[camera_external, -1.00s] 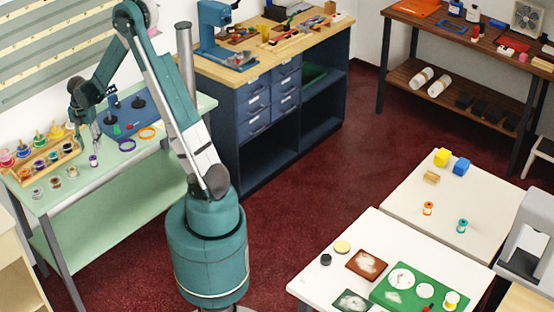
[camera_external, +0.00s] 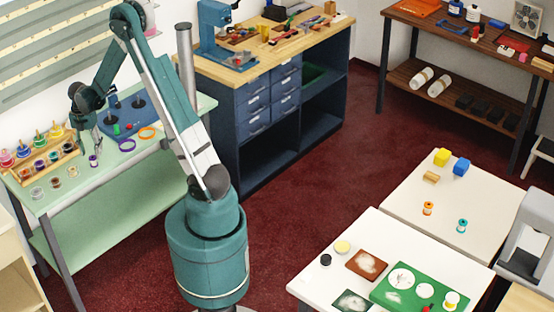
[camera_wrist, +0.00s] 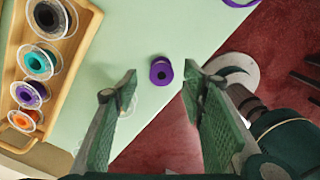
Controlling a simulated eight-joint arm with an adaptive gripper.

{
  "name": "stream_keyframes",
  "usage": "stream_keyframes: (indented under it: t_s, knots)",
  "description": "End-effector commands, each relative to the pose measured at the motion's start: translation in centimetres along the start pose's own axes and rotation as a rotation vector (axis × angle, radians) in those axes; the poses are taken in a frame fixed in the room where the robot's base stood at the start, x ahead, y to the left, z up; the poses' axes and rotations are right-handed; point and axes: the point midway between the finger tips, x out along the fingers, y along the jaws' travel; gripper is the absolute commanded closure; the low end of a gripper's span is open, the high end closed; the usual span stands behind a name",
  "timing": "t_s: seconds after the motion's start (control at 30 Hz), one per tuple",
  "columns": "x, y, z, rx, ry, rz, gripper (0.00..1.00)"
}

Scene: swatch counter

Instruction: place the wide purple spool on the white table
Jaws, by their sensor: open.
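A purple spool (camera_external: 93,160) stands alone on the pale green table (camera_external: 75,205), to the right of the spool rack. In the wrist view this purple spool (camera_wrist: 161,70) shows from above, between and slightly beyond my fingertips, apart from both. My gripper (camera_external: 90,138) is open and empty above it, pointing down. Another purple spool (camera_wrist: 30,94) with clear flanges sits in the wooden rack. Two white tables stand at the right: a near one (camera_external: 390,238) and a far one (camera_external: 480,195).
The wooden rack (camera_wrist: 74,72) holds several spools, left of my gripper. Clear and brown spools stand in front of it. A blue board (camera_external: 133,117) and purple and orange rings lie behind. The far white table holds yellow and blue blocks and two spools; the near one holds a green board (camera_external: 410,290).

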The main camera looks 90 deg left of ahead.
Motion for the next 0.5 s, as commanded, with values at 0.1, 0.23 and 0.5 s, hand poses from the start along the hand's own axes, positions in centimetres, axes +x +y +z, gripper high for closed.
stream_keyframes:
  t_s: [0.1,0.23,0.5]
  knots:
    - [0.0,0.0,0.0,0.0,0.0,0.0,0.59]
    - [0.0,0.0,0.0,0.0,0.0,0.0,0.59]
    - [1.8,-0.1,-0.1,0.0,0.0,0.0,0.59]
